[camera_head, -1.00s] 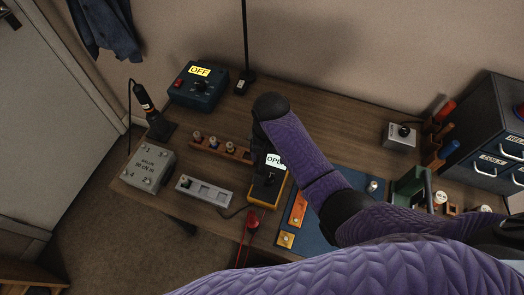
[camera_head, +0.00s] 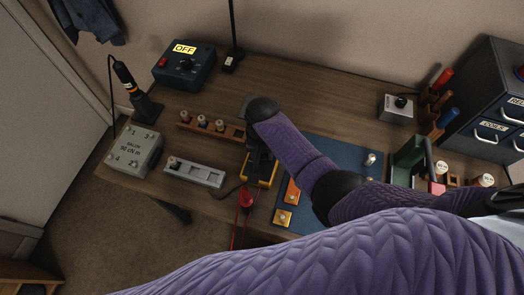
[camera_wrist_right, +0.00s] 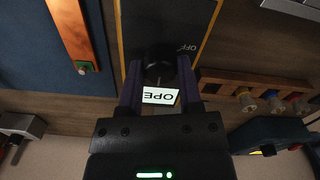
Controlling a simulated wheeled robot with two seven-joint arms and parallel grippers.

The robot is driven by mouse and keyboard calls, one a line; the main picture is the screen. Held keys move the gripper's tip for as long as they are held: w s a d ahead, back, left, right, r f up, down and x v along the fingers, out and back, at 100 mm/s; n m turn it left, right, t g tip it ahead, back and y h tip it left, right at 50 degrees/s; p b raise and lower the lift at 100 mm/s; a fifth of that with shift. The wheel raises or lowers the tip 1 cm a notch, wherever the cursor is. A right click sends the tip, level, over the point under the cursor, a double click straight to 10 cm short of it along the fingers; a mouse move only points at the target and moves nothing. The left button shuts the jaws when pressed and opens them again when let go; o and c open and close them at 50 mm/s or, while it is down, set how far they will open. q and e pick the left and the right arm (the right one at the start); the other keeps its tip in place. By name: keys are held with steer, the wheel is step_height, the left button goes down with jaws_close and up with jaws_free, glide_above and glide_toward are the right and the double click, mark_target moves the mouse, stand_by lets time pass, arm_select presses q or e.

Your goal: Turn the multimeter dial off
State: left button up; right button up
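The multimeter (camera_head: 262,183), yellow-edged with a dark face, lies on the bench at the middle of the head view, mostly hidden by my right arm. In the right wrist view its dark face (camera_wrist_right: 160,18) shows an OFF mark to the right of the dial. The round black dial (camera_wrist_right: 160,66) sits between the two fingers of my right gripper (camera_wrist_right: 159,72). The fingers are spread, one on each side of the dial; I cannot tell whether they touch it. A white label reading OPE (camera_wrist_right: 160,95) shows between the fingers. My left gripper is not in view.
A blue box with a yellow OFF label (camera_head: 185,48) stands at the back left.

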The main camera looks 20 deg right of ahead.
jaws_close()
